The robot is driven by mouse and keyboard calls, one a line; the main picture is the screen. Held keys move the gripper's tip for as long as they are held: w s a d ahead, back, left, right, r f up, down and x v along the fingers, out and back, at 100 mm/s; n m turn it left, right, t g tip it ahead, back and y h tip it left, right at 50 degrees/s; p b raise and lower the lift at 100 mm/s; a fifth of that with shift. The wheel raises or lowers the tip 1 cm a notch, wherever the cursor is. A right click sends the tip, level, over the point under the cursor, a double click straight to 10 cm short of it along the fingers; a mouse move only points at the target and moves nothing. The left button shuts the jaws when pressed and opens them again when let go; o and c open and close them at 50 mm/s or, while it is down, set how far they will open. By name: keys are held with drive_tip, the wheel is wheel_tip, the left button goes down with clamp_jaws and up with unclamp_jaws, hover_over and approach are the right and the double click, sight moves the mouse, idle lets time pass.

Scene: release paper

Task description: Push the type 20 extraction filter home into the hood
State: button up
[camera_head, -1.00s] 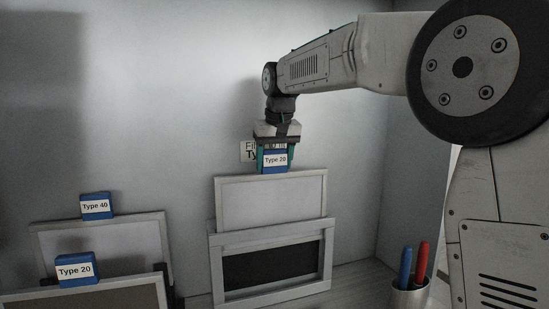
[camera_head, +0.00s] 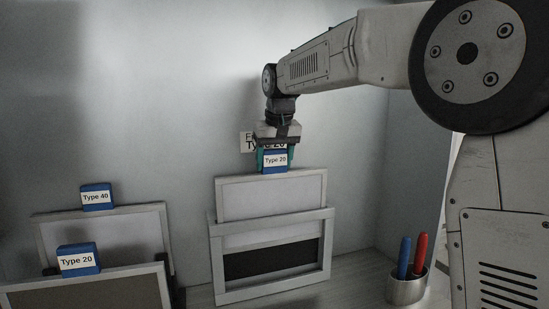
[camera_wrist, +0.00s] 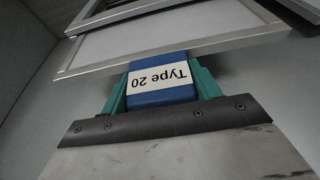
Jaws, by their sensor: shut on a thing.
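My gripper (camera_head: 275,158) is shut on the blue "Type 20" tab of a framed filter with a pale panel (camera_head: 270,198). In the wrist view, green fingers (camera_wrist: 160,88) clasp the blue tab's (camera_wrist: 162,92) sides above the filter's metal edge (camera_wrist: 190,48). The filter stands upright, partly inside the hood's grey frame (camera_head: 217,270). Its upper part sticks out above the frame's top bar. A pale strip shows in the frame's window above a dark area. The lower edge's seating is unclear.
At the left stand other framed filters, one with a blue "Type 40" tab (camera_head: 97,197) and a nearer "Type 20" one (camera_head: 77,260). A metal cup (camera_head: 406,288) with blue and red pens is at the right. A wall sign (camera_head: 247,143) is partly hidden behind my gripper.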

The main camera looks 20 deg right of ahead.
sight(275, 195)
wheel_tip(275, 195, down, 12)
drive_tip(key=shift+f, duration=0.25)
idle(4.2)
drive_tip(key=o, duration=1.6)
drive_tip(key=shift+o, duration=0.2)
drive_tip(key=v, duration=0.7)
drive_tip(key=shift+s+r, duration=0.15)
drive_tip(key=shift+r, duration=0.2)
